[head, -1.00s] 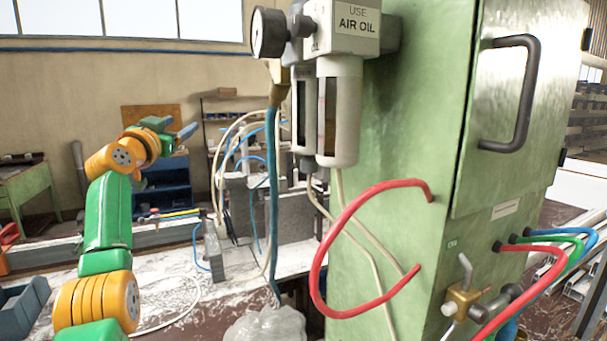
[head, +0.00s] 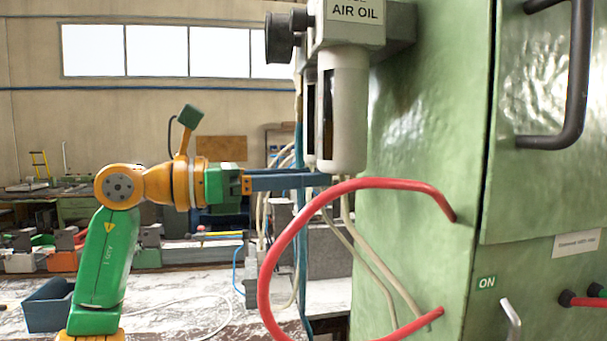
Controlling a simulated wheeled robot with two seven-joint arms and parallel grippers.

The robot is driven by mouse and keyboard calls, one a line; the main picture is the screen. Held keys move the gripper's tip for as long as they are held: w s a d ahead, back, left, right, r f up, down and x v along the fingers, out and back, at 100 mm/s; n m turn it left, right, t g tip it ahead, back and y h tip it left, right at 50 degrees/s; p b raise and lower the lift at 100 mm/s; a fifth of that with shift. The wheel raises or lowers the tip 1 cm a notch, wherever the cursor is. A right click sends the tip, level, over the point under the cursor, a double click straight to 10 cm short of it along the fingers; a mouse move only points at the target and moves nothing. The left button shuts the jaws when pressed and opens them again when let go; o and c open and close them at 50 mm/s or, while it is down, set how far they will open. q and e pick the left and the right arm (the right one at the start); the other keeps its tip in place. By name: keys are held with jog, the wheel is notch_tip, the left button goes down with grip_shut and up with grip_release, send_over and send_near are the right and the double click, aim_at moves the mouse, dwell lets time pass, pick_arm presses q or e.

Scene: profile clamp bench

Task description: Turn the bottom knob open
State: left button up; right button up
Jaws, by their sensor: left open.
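The air-oil unit, with a pale grey bowl (head: 342,110), hangs on the green cabinet's side. A slimmer, darker bowl (head: 310,105) stands just left of it. I cannot clearly make out a knob beneath these bowls; my fingers cover that spot. My left gripper (head: 322,180) points right, with grey-blue fingers level just below the bowls. It is open; one finger mostly hides the other. I cannot tell whether the fingertips touch anything. A metal lever (head: 511,322) shows at the bottom edge, below the ON label. My right gripper is out of view.
A red hose (head: 275,270) loops out from the green cabinet (head: 420,150), close to my fingertips. Pale hoses (head: 370,250) and a blue hose (head: 300,240) hang below the unit. A black door handle (head: 578,90) juts out at upper right. A grey bin (head: 48,310) stands lower left.

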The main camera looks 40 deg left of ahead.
pick_arm(q)
jog(key=shift+x, duration=0.95)
jog(key=shift+s+a, duration=0.2)
jog(key=shift+s, duration=0.1)
jog(key=c, duration=0.6)
grip_shut()
jog(key=shift+a+m+g+h+p, duration=0.1)
jog(key=shift+m+g+h+p, duration=0.5)
jog(key=shift+m+h+p, duration=0.25)
jog(key=o, duration=0.6)
grip_release()
jog(key=shift+w, duration=0.15)
